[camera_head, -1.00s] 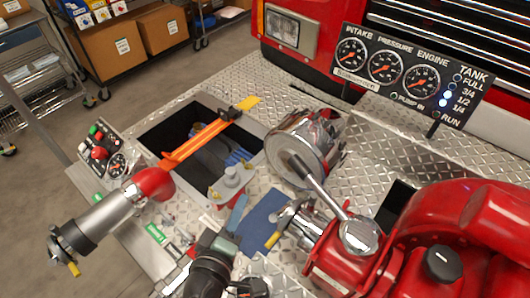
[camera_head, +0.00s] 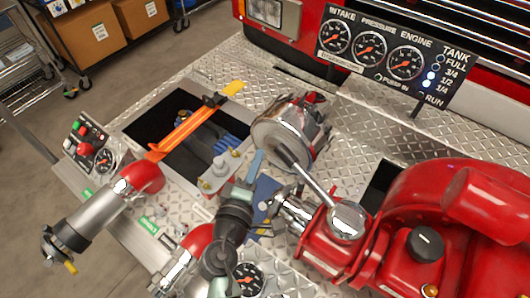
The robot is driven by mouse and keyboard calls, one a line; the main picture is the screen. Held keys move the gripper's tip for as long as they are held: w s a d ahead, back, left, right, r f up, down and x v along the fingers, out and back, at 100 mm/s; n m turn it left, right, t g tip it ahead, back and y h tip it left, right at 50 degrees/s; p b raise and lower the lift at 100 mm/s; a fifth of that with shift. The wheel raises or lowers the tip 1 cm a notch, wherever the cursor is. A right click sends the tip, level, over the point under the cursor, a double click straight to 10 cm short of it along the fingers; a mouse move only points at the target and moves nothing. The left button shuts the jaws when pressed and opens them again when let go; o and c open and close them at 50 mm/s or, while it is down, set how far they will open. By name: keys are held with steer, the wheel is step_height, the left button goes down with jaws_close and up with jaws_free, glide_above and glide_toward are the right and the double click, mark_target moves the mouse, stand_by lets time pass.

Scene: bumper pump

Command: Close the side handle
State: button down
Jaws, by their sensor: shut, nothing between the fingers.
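A chrome lever handle (camera_head: 316,186) with a dark grip end (camera_head: 287,152) rises at a slant from the round chrome cap (camera_head: 347,219) of a red valve body. I take it to be the side handle; its label is not visible. My gripper (camera_head: 257,156) reaches up from the bottom of the view, with slim blue-grey fingers that look shut and empty. Its fingertips are just left of the lever's grip end, apart from it in the picture; the depth gap is hard to judge. The silver fitting (camera_head: 294,212) of the valve points towards my gripper's wrist.
A chrome cylinder (camera_head: 283,128) stands behind the lever. An open bin (camera_head: 136,125) with an orange tool (camera_head: 185,128) lies left. A red pump body (camera_head: 460,225) fills the right, below the gauge panel (camera_head: 388,58). A pipe with a red elbow (camera_head: 143,177) is at left.

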mark_target(274, 150)
steer(key=shift+w+d+f, duration=0.15)
steer(key=shift+w+d, duration=0.35)
steer(key=shift+d, duration=0.35)
steer(key=shift+w+d+m+g+h+b, duration=0.4)
steer(key=shift+w+d+m+h+b, duration=0.3)
steer(key=shift+w+d+h+b, duration=0.15)
